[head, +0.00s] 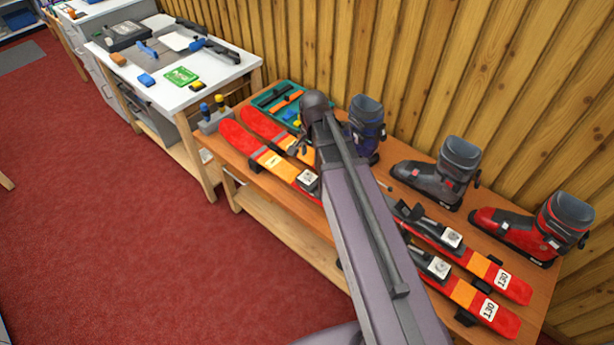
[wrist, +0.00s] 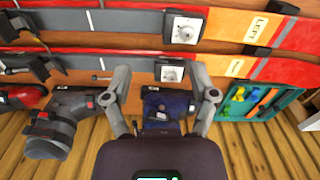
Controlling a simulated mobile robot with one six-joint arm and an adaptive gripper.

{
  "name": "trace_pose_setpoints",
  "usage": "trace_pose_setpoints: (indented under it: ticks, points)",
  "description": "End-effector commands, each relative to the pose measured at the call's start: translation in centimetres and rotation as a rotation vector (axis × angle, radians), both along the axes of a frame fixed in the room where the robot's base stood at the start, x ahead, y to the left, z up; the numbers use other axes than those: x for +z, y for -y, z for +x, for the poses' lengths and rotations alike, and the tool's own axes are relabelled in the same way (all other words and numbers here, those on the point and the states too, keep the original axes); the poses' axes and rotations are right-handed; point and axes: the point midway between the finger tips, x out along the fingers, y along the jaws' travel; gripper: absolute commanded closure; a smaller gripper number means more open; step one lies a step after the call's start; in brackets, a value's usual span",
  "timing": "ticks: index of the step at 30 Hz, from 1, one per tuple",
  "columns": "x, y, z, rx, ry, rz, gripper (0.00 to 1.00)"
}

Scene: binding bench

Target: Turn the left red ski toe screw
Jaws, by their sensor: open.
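The left red ski (head: 240,137) lies along the front of the bench. Its "LEFT" label (wrist: 256,28) shows in the wrist view. Its toe piece (head: 307,180) has a white plate with a round dial or screw, seen in the wrist view (wrist: 185,29). The other red ski (wrist: 240,68) lies parallel, nearer the wall, with a similar toe piece (wrist: 171,73). My gripper (wrist: 160,72) is open and empty; its fingers appear on either side of that second toe piece. The gripper also shows in the head view (head: 302,148), partly hidden by my arm. Contact cannot be told.
Blue (head: 367,125), grey (head: 440,178) and red (head: 535,225) boots stand along the wall side. A green tool tray (head: 275,97) lies at the bench's far end. Heel pieces (head: 438,267) rise from the skis. A small metal rod (wrist: 101,77) lies between the skis and boots.

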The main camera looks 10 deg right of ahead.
Motion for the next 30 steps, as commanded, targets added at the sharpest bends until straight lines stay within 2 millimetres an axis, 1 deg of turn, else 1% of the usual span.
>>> trace_pose_setpoints:
  ticks: [1, 6, 12, 15, 21, 30]
  points:
    - [-0.6, 0.0, 1.1, -0.056, 0.0, 0.0, 0.25]
    - [-1.6, 0.0, 3.4, -0.266, 0.0, 0.0, 0.25]
    - [-2.4, 0.0, 5.6, -0.482, 0.0, 0.0, 0.25]
    - [-2.7, 0.0, 6.4, -0.558, 0.0, 0.0, 0.25]
    - [-2.9, 0.0, 7.0, -0.635, 0.0, 0.0, 0.25]
    - [-2.9, -0.1, 7.0, -0.641, 0.0, 0.0, 0.25]
